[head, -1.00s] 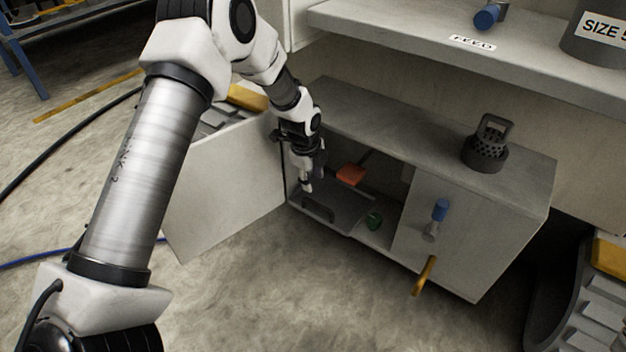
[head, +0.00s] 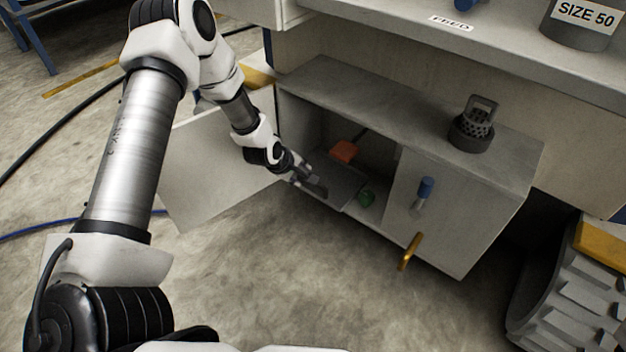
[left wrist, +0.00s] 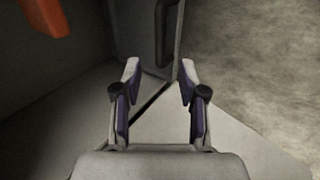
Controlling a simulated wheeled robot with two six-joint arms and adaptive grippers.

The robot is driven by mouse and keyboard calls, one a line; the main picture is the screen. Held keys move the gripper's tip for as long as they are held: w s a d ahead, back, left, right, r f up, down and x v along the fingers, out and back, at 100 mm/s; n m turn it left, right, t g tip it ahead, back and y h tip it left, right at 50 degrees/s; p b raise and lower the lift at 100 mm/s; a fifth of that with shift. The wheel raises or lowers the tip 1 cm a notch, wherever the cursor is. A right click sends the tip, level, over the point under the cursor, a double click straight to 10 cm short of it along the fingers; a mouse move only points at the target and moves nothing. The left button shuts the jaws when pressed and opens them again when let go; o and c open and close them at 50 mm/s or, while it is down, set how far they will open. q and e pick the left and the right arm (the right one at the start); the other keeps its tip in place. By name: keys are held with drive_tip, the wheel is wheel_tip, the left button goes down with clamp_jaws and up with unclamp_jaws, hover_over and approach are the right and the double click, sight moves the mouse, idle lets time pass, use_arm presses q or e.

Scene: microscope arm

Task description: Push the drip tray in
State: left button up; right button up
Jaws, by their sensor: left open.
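The drip tray (head: 343,186) is a flat grey tray in the open left bay of the low grey cabinet (head: 350,90). My left gripper (head: 306,181) is at the tray's front left, close to its dark handle (head: 318,191). In the left wrist view the tray (left wrist: 140,28) and black handle (left wrist: 164,30) lie just beyond the fingertips. There the left gripper (left wrist: 160,78) is open, with nothing between its fingers. I cannot tell whether a fingertip touches the tray. My right gripper is not in view.
The cabinet door (head: 215,165) stands open at left, beside my arm. An orange block (head: 344,151) and a green item (head: 366,198) are in the bay. The floor in front is clear.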

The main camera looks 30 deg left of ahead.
use_arm(q)
drive_tip(key=b+x, duration=0.5)
drive_tip(key=x, duration=0.3)
drive_tip(key=shift+b, duration=0.4)
drive_tip(key=shift+s, duration=0.1)
clamp_jaws()
